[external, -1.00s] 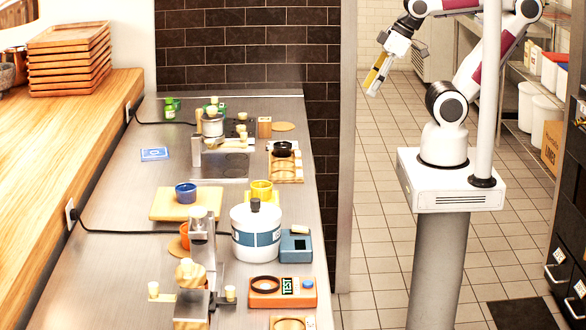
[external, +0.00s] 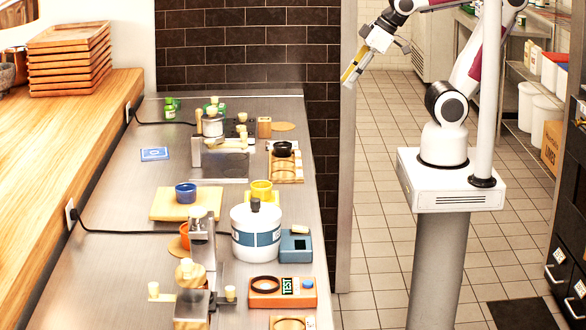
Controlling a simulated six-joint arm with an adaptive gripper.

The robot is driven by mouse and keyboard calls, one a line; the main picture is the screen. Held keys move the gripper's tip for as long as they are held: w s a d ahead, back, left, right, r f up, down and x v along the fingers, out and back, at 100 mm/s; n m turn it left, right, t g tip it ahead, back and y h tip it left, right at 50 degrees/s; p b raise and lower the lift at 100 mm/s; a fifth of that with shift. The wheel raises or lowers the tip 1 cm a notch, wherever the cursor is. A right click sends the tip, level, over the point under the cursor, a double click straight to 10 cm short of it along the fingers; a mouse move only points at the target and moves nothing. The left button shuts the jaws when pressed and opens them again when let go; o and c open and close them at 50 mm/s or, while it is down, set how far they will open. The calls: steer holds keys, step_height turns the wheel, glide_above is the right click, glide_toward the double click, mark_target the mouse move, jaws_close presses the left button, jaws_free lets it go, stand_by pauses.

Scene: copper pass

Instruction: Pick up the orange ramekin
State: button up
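The orange ramekin (external: 184,235) stands on the steel counter by a round brown coaster (external: 175,246), left of the grey lever machine (external: 203,240). The machine hides part of its right side. My gripper (external: 349,77) is high up at the right, beyond the counter's right edge, far from the ramekin and pointing down to the left. It has yellow on its fingers; I see nothing clearly held, and it is too small to tell how far the fingers are apart.
A blue ramekin (external: 186,192) on a wooden board (external: 163,208) and a yellow cup (external: 261,190) stand behind. A white tub (external: 256,240), blue-grey box (external: 296,247) and orange scale (external: 283,299) stand to the right. A black cable (external: 120,232) crosses the left counter.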

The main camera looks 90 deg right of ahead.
steer(key=w+a+r+n+t, duration=0.1)
steer(key=w+a, duration=0.2)
steer(key=w, duration=0.6)
steer(key=w+a+r+n+t, duration=0.1)
steer(key=w+a+r+t, duration=0.15)
steer(key=w, duration=0.65)
steer(key=w+a+f+n+y, duration=0.3)
steer(key=w+a, duration=0.9)
steer(key=w+a+f+n+y, duration=0.2)
steer(key=a+f, duration=0.1)
steer(key=a, duration=0.5)
steer(key=w+a+f+n+y, duration=0.2)
steer(key=w+a+f+y, duration=0.1)
steer(key=a, duration=0.5)
steer(key=s+a+f+n+g+y, duration=0.1)
steer(key=a+f, duration=0.2)
steer(key=a, duration=0.2)
steer(key=s+a+f+n+g+y, duration=0.1)
steer(key=a+f, duration=0.2)
steer(key=a, duration=0.3)
steer(key=s+a+f+n+g+y, duration=0.1)
steer(key=s+a+f+y, duration=0.1)
steer(key=a, duration=0.3)
steer(key=shift+a+f, duration=0.25)
steer(key=shift+f, duration=0.6)
steer(key=shift+x, duration=1.3)
steer(key=shift+d, duration=0.1)
